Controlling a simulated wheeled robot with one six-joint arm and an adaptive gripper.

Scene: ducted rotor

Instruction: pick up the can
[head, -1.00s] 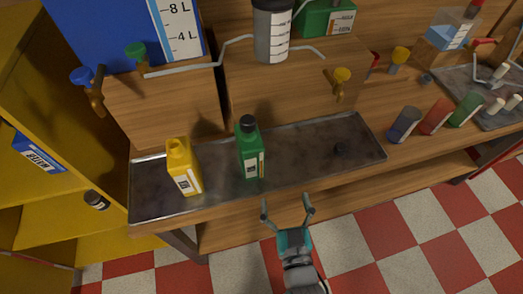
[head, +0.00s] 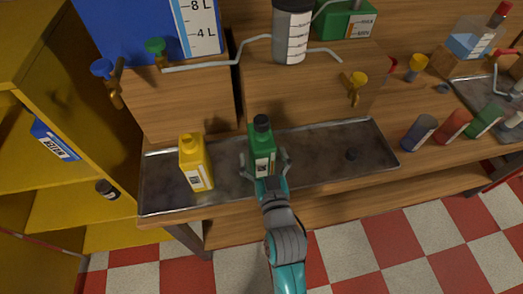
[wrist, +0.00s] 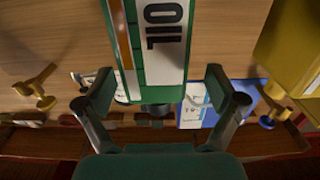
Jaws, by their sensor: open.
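The green can (head: 262,138) has a dark cap and a white label. It stands upright in the metal tray (head: 325,160). In the wrist view the can (wrist: 158,45) fills the upper middle, and its label reads "OIL". My gripper (head: 264,159) is open, with one finger on each side of the can's lower body. In the wrist view my gripper's fingers (wrist: 158,80) stand apart to the left and right of the can, with gaps visible. The can's lowest part is hidden behind my gripper in the head view.
A yellow container (head: 196,165) stands in the tray left of the can. A wooden box (head: 300,90) with a yellow-handled tap (head: 357,82) is behind. Coloured cups (head: 420,132) stand farther right.

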